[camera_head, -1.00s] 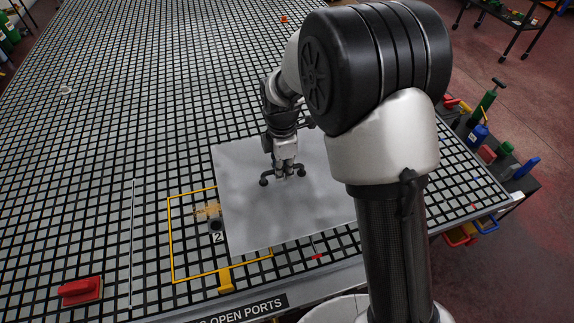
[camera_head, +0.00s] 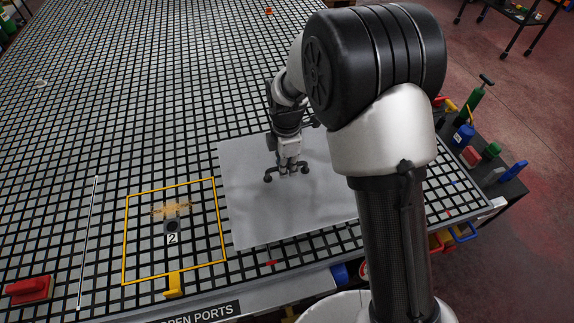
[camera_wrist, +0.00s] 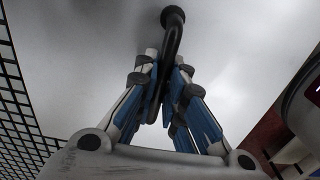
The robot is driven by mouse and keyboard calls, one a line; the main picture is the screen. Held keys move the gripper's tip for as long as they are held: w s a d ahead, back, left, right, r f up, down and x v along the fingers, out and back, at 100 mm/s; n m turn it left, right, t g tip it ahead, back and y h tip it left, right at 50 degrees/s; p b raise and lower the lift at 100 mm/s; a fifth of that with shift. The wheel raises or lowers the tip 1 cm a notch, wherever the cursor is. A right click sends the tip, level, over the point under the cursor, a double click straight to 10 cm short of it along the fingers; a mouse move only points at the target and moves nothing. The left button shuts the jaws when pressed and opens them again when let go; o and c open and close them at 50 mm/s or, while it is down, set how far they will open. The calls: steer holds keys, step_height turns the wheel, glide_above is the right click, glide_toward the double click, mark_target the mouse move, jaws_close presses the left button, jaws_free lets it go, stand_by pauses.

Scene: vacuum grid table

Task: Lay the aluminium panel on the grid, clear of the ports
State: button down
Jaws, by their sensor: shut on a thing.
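The aluminium panel (camera_head: 255,215) is a flat grey sheet over the grid table (camera_head: 120,135), right of the yellow frame (camera_head: 125,240). Its right part is hidden behind my arm. A black two-footed handle (camera_head: 304,169) sits on its upper face. My gripper (camera_head: 288,166) is shut on this handle; the wrist view shows the blue-and-grey fingers (camera_wrist: 163,85) closed around the handle bar (camera_wrist: 174,42). Port 2 (camera_head: 171,227) is a dark hole inside the yellow frame, uncovered. I cannot tell whether the panel touches the grid or hovers just above it.
Orange-brown dust (camera_head: 172,208) lies beside the port. A yellow tab (camera_head: 174,284) is on the frame's front side. A red block (camera_head: 30,290) and a thin white rod (camera_head: 88,245) lie at left. Bottles and tools (camera_head: 464,135) stand at the table's right. The grid behind is mostly clear.

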mark_target(287, 181)
steer(key=shift+r, duration=0.1)
steer(key=shift+f+b, duration=2.3)
steer(key=shift+f, duration=1.55)
steer(key=shift+d+f+b, duration=0.1)
steer(key=shift+f+b, duration=0.25)
steer(key=shift+f, duration=0.35)
steer(key=c, duration=1.6)
jaws_free()
steer(key=shift+s, duration=0.1)
